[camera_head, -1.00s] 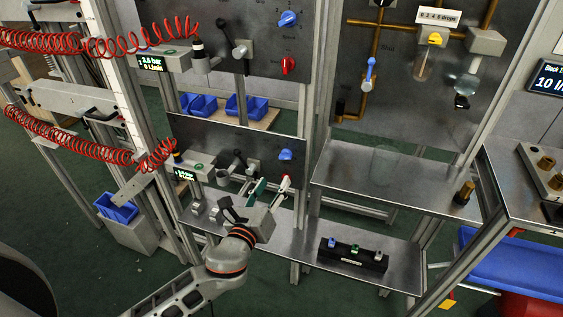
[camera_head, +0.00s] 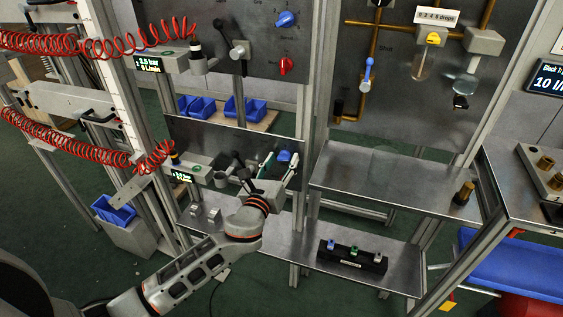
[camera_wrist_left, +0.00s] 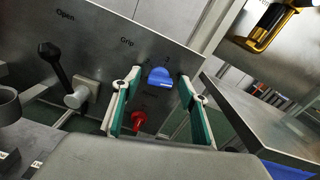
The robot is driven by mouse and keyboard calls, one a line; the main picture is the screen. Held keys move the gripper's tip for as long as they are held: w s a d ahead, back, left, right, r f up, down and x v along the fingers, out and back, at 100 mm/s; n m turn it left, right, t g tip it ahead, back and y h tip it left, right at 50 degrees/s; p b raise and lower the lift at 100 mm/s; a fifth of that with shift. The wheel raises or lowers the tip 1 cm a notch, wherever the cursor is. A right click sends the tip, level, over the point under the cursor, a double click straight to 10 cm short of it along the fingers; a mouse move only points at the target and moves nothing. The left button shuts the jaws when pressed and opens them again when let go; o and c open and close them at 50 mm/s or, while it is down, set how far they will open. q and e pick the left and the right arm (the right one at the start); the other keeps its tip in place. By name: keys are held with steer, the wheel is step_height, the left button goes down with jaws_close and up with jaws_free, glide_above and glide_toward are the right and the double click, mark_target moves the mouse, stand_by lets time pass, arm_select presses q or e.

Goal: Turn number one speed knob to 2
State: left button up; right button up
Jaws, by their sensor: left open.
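A blue knob (camera_head: 284,156) is on the lower grey panel (camera_head: 215,135), just beyond my left gripper. In the left wrist view the blue knob (camera_wrist_left: 160,77) sits between the two fingers, with a gap on both sides, so I see no contact. A red knob (camera_wrist_left: 138,121) is below it, also framed by the fingers. My left gripper (camera_head: 281,163) is open and empty, its green-padded fingers reaching toward the panel. A second blue knob (camera_head: 286,19) and a red knob (camera_head: 286,66) are on the upper panel. I cannot read which knob is number one. My right gripper is out of view.
A black lever (camera_wrist_left: 55,65) is left of the blue knob. Red coiled hoses (camera_head: 60,140) hang at the left. A metal shelf (camera_head: 300,248) carries a black block (camera_head: 352,258) with small colored valves. Another metal shelf (camera_head: 385,180) is at the right.

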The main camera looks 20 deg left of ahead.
arm_select(q)
steer(key=shift+c, duration=0.3)
steer(key=c, duration=1)
steer(key=shift+c, duration=0.2)
